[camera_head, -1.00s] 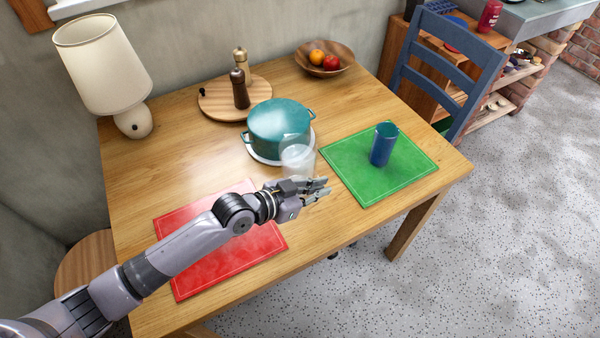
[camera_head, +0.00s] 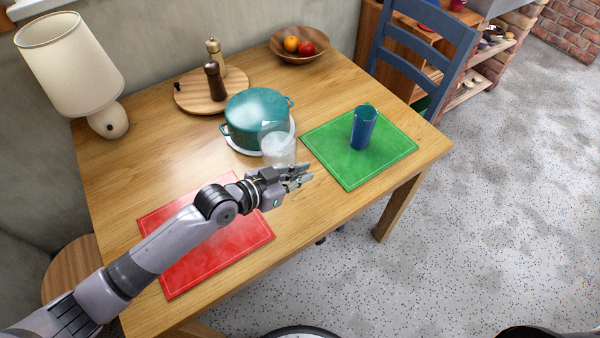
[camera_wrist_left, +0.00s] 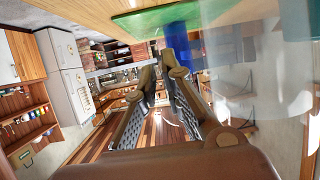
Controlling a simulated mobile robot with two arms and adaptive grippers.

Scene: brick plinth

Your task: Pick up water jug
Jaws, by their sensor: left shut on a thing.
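The water jug (camera_head: 278,150) is clear and see-through, upright at the front right of the teal pot, between the red and green mats. In the left wrist view its clear wall (camera_wrist_left: 250,45) fills the upper right. My left gripper (camera_head: 299,176) is at the jug's near side and is shut on it. The exact grip point is hard to make out through the clear material. In the wrist view both dark fingers (camera_wrist_left: 185,85) show beside the jug. I cannot tell whether the jug's base touches the table. My right gripper is not in view.
The teal pot (camera_head: 255,115) stands close behind the jug. A blue cup (camera_head: 362,130) stands on the green mat (camera_head: 345,170) to the right. My left arm passes over the red mat (camera_head: 210,265). A wooden board with two mills (camera_head: 215,80) and a fruit bowl (camera_head: 310,55) are farther back.

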